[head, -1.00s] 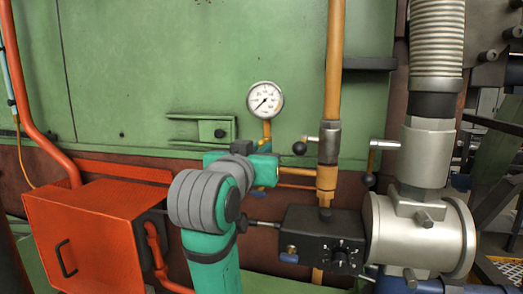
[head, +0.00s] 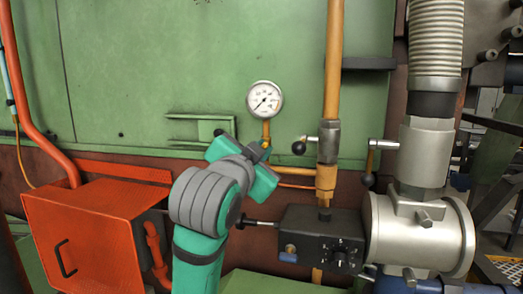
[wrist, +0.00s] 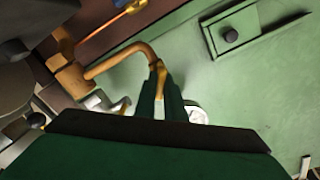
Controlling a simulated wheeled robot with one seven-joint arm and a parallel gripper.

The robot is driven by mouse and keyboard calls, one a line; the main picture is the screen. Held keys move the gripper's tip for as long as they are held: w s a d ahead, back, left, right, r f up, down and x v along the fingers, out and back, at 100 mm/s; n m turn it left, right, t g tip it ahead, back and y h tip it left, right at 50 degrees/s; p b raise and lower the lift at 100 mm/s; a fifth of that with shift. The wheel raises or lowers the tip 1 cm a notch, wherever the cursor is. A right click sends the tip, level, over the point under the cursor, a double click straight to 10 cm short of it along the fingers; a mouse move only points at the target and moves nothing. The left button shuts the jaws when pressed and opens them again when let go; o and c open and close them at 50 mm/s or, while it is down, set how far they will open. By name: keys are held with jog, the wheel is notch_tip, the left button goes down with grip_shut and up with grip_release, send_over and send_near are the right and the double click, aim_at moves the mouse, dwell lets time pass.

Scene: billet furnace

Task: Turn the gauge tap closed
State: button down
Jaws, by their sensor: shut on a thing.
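The round white-faced gauge (head: 264,99) stands on a short brass stem (head: 266,128) against the green wall. My gripper (head: 258,152) is just below the gauge, at the tap, and largely covers it in the head view. In the wrist view my gripper (wrist: 159,92) has its two dark green fingers shut around a narrow yellow piece, the tap handle (wrist: 160,78). A bent brass pipe (wrist: 125,57) runs up to this spot. The gauge's pale rim (wrist: 195,113) shows just right of the fingers. The tap's body is mostly hidden.
An orange box (head: 85,230) is at the left. A green bracket (head: 195,127) projects from the wall left of the gauge.

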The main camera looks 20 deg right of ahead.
jog(key=m, duration=0.5)
jog(key=shift+f+m, duration=0.15)
jog(key=shift+m, duration=0.15)
jog(key=m, duration=0.5)
jog(key=shift+f, duration=0.15)
jog(key=shift+d, duration=0.1)
jog(key=shift+s, duration=0.1)
jog(key=c, duration=1.8)
grip_release()
jog(key=shift+c, duration=0.2)
jog(key=shift+s, duration=0.1)
jog(key=v, duration=1)
jog(key=shift+s+a, duration=0.25)
jog(key=shift+a, duration=0.05)
